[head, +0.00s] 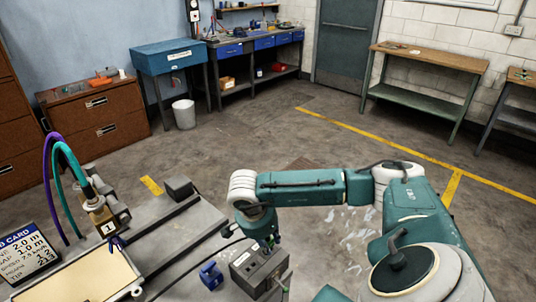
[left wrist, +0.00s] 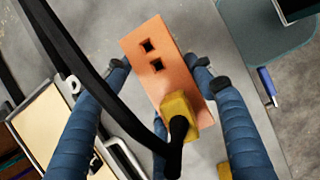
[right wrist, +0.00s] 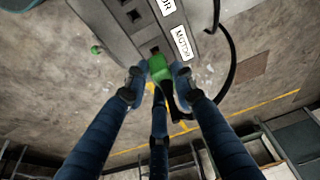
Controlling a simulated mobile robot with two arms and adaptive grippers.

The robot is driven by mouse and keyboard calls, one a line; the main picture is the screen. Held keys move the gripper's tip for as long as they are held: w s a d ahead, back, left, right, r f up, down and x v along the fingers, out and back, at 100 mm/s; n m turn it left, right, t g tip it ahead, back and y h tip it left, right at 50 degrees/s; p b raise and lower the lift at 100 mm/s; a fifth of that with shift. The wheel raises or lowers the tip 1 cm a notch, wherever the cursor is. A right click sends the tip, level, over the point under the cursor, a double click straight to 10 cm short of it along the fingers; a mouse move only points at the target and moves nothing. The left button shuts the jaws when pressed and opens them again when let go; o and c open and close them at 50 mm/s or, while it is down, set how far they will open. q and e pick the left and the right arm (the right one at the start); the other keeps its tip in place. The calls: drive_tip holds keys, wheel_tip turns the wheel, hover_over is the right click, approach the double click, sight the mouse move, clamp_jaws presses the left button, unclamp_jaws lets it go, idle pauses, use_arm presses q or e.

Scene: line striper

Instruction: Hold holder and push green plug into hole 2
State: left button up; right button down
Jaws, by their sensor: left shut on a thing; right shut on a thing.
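In the left wrist view my left gripper (left wrist: 168,76) is shut on an orange block (left wrist: 138,38), apparently the holder. It has two open square holes, and a yellow plug (left wrist: 178,104) with a thick black cable sits at its lower end. In the right wrist view my right gripper (right wrist: 157,77) is shut on the green plug (right wrist: 158,66). The plug is at the near square hole of a grey box (right wrist: 120,50) labelled MOTOR; how deep it sits is hidden. In the head view my right gripper (head: 267,243) is over the grey box (head: 250,266); my left gripper does not show.
A blue object (head: 210,273) lies left of the grey box. Cables run beside the box. A workbench surface (head: 190,232) carries a small dark block (head: 179,188), a fixture marked 1 (head: 108,225) and a card (head: 26,252). Open floor lies beyond.

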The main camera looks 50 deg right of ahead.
drive_tip(key=shift+f, duration=0.95)
drive_tip(key=c, duration=1.4)
unclamp_jaws()
drive_tip(key=shift+c, duration=0.2)
drive_tip(key=v, duration=1.1)
drive_tip(key=shift+r, duration=0.35)
drive_tip(key=shift+o, duration=0.7)
drive_tip(key=shift+w+a, duration=0.15)
